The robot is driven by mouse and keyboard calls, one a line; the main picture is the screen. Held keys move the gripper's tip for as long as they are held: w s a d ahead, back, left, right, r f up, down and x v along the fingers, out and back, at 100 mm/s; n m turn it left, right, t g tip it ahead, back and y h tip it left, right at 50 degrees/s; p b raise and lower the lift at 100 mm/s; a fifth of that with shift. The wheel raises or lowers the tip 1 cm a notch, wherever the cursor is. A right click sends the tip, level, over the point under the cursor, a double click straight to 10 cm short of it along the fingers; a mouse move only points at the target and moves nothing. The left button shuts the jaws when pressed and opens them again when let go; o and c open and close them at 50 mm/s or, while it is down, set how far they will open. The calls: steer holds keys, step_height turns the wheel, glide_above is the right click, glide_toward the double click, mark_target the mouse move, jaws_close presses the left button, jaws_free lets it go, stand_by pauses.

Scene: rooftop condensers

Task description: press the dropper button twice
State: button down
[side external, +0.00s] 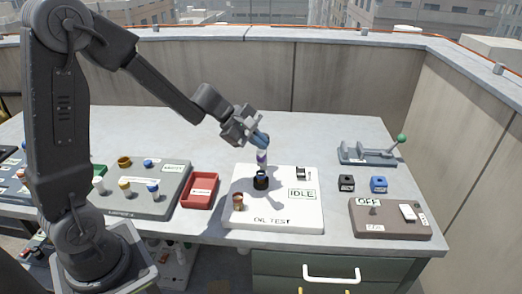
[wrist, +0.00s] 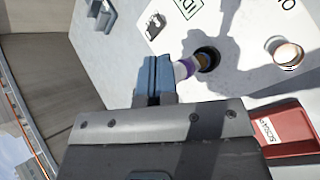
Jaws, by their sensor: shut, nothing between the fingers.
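The white OIL TEST board (side external: 285,212) lies on the bench with a black round holder (side external: 261,182) near its middle. A white and purple dropper (side external: 262,158) stands over the holder, directly under my fingertips. In the wrist view the dropper (wrist: 184,68) shows just past the fingers, with a brownish part at the black holder (wrist: 207,60). My gripper (side external: 261,139) has blue fingers, shut and angled down at the dropper's top. Its fingers also show in the wrist view (wrist: 153,80). They hide the dropper's button, and I cannot tell whether they touch it.
A red tray (side external: 199,190) is left of the board. Black (side external: 346,183) and blue (side external: 378,184) blocks, a brown OFF box (side external: 390,219) and a green-knobbed lever (side external: 370,154) are right.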

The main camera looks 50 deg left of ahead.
mark_target(260, 151)
steer(key=shift+f, duration=0.55)
steer(key=shift+r, duration=0.1)
stand_by(0.5)
steer(key=shift+r, duration=1)
steer(key=shift+r, duration=2.5)
stand_by(0.3)
step_height(260, 151, up, 4)
steer(key=shift+f, duration=0.1)
stand_by(0.4)
